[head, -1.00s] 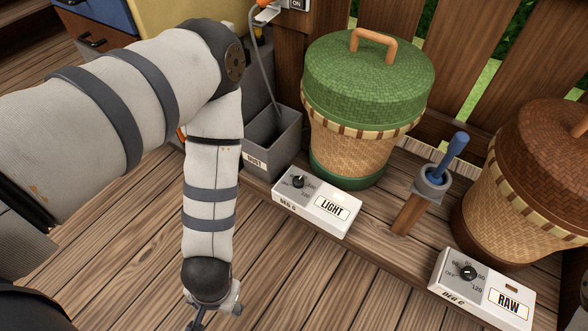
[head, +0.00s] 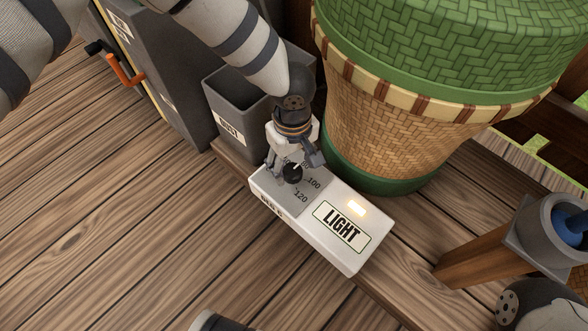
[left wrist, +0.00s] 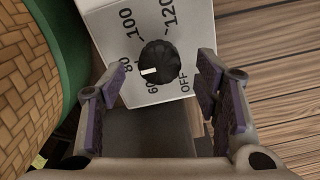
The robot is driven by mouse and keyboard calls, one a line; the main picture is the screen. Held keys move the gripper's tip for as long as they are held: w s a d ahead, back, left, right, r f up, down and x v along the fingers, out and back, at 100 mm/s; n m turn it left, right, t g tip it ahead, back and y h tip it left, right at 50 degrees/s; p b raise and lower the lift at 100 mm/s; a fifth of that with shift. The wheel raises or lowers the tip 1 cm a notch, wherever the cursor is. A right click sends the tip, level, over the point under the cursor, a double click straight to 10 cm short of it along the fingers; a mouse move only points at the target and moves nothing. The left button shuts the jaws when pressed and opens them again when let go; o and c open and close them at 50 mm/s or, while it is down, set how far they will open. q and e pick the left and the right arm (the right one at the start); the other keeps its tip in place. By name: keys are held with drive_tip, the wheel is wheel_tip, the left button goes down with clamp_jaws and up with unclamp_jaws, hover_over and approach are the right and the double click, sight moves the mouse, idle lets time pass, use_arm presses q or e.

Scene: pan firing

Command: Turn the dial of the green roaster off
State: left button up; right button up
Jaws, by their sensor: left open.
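The green roaster is a woven basket (head: 400,130) with a green lid (head: 450,40). At its foot is a white control box (head: 345,245) labelled LIGHT, with a glowing lamp (head: 357,208). Its black dial (head: 292,173) also shows in the left wrist view (left wrist: 160,60), where its white mark points left, between 60 and 80; OFF is printed at the lower right. My left gripper (head: 294,160) is over the dial. In the left wrist view my gripper (left wrist: 158,86) is open, with one finger on each side of the dial and gaps between. My right gripper is not in view.
A grey bin (head: 235,95) stands behind the box, close to my left wrist. A wooden post with a grey cup (head: 545,235) holding something blue stands at the right. The plank floor (head: 130,220) at the left is clear.

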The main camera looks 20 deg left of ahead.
sight(293, 170)
use_arm(q)
drive_tip(key=shift+f+b, duration=0.45)
drive_tip(key=shift+f, duration=1.1)
drive_tip(key=shift+c, duration=0.6)
drive_tip(key=c, duration=1)
